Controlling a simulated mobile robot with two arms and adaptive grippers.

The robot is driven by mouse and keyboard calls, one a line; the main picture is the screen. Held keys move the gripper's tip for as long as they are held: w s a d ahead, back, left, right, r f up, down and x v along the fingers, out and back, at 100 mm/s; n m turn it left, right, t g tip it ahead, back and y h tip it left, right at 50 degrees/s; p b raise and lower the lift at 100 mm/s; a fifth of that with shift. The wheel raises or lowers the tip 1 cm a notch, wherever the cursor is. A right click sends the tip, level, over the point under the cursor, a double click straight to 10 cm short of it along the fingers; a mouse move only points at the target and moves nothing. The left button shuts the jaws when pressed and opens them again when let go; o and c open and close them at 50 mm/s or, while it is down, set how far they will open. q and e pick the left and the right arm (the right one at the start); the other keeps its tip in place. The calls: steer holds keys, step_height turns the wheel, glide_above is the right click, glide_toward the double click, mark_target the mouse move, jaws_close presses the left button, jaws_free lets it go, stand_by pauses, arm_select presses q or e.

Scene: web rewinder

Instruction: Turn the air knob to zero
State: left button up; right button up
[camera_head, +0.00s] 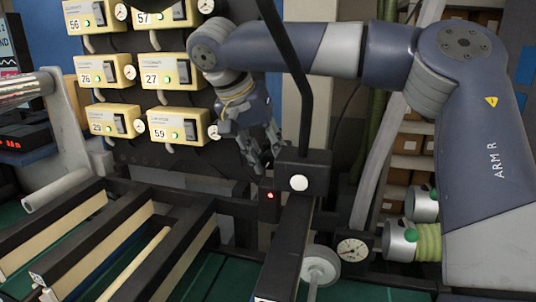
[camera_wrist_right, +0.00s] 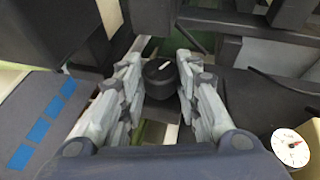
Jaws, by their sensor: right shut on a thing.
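The air knob (camera_wrist_right: 159,82) is a round black knob with a short white pointer mark on top, seen in the right wrist view. In the head view my right gripper (camera_head: 264,152) reaches down behind the black machine post, and the knob cannot be made out there. My left gripper is not in view.
Yellow numbered control boxes (camera_head: 171,126) hang behind, left of my gripper. Dark frame bars (camera_head: 150,247) fill the lower left.

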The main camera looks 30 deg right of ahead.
steer(key=o, duration=1.1)
steer(key=shift+c, duration=0.2)
